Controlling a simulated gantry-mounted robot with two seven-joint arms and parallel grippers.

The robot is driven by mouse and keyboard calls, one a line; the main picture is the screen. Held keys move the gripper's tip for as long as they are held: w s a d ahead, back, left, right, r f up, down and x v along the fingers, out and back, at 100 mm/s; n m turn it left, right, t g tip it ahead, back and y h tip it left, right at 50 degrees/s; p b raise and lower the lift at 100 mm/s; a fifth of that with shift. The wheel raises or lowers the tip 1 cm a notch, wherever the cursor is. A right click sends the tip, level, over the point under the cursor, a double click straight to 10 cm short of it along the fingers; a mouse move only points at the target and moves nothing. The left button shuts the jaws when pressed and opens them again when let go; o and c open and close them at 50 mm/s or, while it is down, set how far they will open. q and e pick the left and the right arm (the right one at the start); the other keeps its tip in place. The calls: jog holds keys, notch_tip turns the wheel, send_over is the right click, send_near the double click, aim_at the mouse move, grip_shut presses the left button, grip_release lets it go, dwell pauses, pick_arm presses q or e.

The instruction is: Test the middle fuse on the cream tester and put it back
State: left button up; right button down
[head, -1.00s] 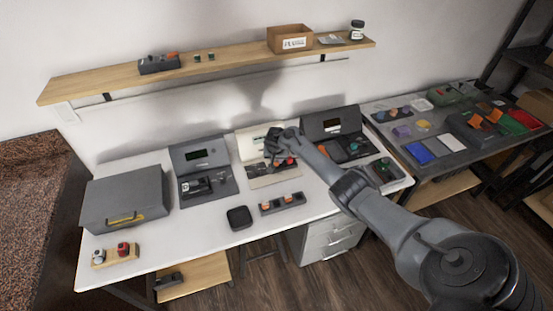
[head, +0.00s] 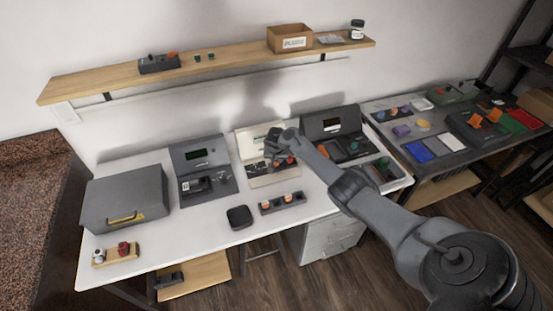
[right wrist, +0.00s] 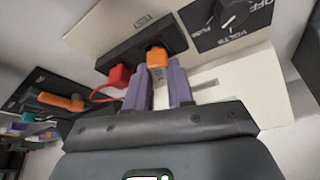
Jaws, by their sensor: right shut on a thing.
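The cream tester (head: 262,181) stands at the back of the white bench, and my right gripper (head: 284,157) is over it, hiding part of its panel. In the right wrist view, the right gripper (right wrist: 160,76) has its purple fingers shut on an orange-topped fuse (right wrist: 157,58). The fuse is at the black TEST socket block (right wrist: 140,50); how deep it sits is hidden. A red plug (right wrist: 119,76) with a red wire is beside it. The dark fuse rack (head: 283,203) in front of the tester shows two orange-topped pieces. My left gripper is out of view.
A dark round-cornered box (head: 239,217) is left of the rack. Grey testers stand left (head: 202,180) and right (head: 335,125) of the cream one. A grey case (head: 124,198) is at the bench's left.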

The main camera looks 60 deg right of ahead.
jog(key=shift+f, duration=0.5)
dwell(0.4)
jog(key=c, duration=0.7)
grip_release()
jog(key=shift+o, duration=0.4)
jog(key=shift+r, duration=0.2)
jog(key=shift+r, duration=0.25)
jog(key=shift+r+p, duration=0.6)
jog(key=shift+p, duration=0.35)
jog(key=shift+r+p, duration=0.4)
jog(key=shift+p, duration=0.1)
